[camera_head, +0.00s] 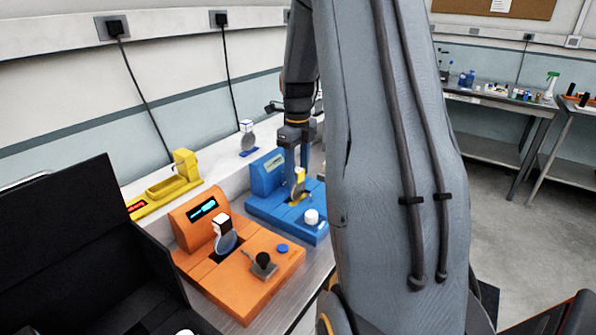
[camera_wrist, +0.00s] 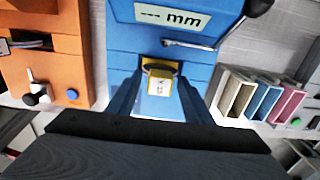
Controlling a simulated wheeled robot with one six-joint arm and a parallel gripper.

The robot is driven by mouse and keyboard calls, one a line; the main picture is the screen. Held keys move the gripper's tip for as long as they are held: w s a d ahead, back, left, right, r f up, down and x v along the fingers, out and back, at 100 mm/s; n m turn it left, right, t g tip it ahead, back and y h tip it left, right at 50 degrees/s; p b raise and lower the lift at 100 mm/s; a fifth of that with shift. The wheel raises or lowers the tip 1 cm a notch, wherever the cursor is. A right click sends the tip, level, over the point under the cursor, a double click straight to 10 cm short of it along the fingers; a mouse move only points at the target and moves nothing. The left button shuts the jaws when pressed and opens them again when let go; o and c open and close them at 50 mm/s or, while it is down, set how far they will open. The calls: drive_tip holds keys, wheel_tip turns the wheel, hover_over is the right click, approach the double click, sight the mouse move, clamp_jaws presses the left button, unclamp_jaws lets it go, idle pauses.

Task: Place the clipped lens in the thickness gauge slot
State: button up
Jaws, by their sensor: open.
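The blue thickness gauge (camera_head: 265,177) stands left of my arm in the head view; its display reads "--- mm" in the wrist view (camera_wrist: 175,18). A yellow clip with a white label (camera_wrist: 161,82) sits at the gauge's yellow-edged slot, with a dark lens edge (camera_wrist: 158,68) just beyond it. The clip also shows in the head view (camera_head: 299,174). My gripper (camera_wrist: 160,84) is open, with one finger on each side of the clip and gaps between. It points down over the slot in the head view (camera_head: 297,172). How deep the lens sits is hidden.
An orange device (camera_head: 262,285) holding another clipped lens (camera_head: 225,237) stands beside the gauge. A yellow device (camera_head: 170,187) and a lens on a blue stand (camera_head: 248,140) are behind. Coloured trays (camera_wrist: 262,102) lie right of the gauge in the wrist view. A black box (camera_head: 80,250) is at left.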

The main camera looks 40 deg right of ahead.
wheel_tip(320, 180, up, 12)
drive_tip(key=b, duration=0.3)
drive_tip(key=shift+d, duration=0.1)
idle(0.5)
